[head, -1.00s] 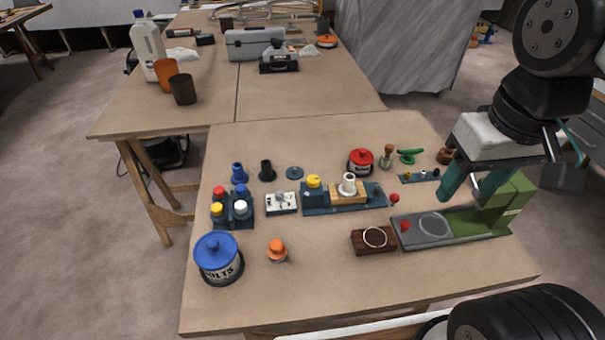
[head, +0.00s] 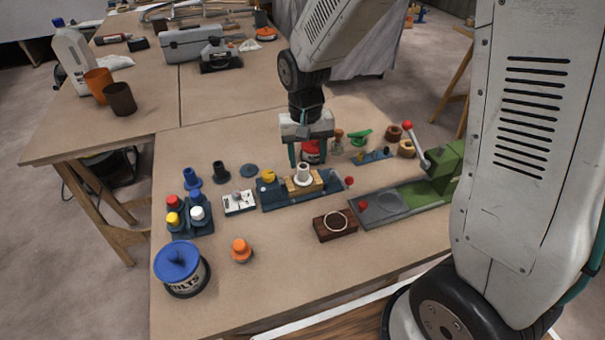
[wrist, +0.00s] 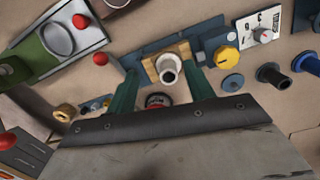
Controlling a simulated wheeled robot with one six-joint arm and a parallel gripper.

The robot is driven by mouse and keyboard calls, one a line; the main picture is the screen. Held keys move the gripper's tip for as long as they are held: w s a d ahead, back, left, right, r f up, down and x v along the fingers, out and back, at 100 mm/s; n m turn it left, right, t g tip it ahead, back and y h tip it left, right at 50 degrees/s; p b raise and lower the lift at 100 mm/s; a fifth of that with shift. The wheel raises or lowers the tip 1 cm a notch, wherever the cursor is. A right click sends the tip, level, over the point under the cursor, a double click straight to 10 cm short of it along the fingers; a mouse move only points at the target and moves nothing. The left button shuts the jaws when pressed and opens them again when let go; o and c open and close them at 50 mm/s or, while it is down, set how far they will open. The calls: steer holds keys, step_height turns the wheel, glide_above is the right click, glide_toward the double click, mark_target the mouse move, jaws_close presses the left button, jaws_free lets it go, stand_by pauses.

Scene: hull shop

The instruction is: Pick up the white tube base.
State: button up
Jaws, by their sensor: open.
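The white tube base (head: 303,174) is a short upright white tube with a wider foot, seated on a tan wooden block in a blue fixture (head: 272,197). In the wrist view the white tube base (wrist: 168,66) shows its dark open bore, just past and between my fingertips. My gripper (head: 308,160) is open, with two green fingers, above and behind the tube in the head view. In the wrist view my gripper (wrist: 163,80) has nothing between its fingers, which look apart from the tube.
A yellow knob (head: 268,176) stands left of the block on the fixture. A red-lidded tin (head: 311,150) is behind it. A brown block with a ring (head: 335,226) and a green press with a red-tipped lever (head: 407,126) are to the right.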

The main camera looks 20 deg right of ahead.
mark_target(303, 171)
steer(key=shift+m+t, duration=0.5)
steer(key=f, duration=0.2)
steer(key=w+f, duration=0.1)
steer(key=f, duration=0.2)
steer(key=w+f, duration=0.1)
steer(key=f, duration=0.1)
steer(key=shift+w+f, duration=0.15)
steer(key=shift+w, duration=0.1)
steer(key=shift+c, duration=0.3)
steer(key=c, duration=1)
steer(key=shift+c, duration=0.2)
steer(key=shift+r, duration=0.2)
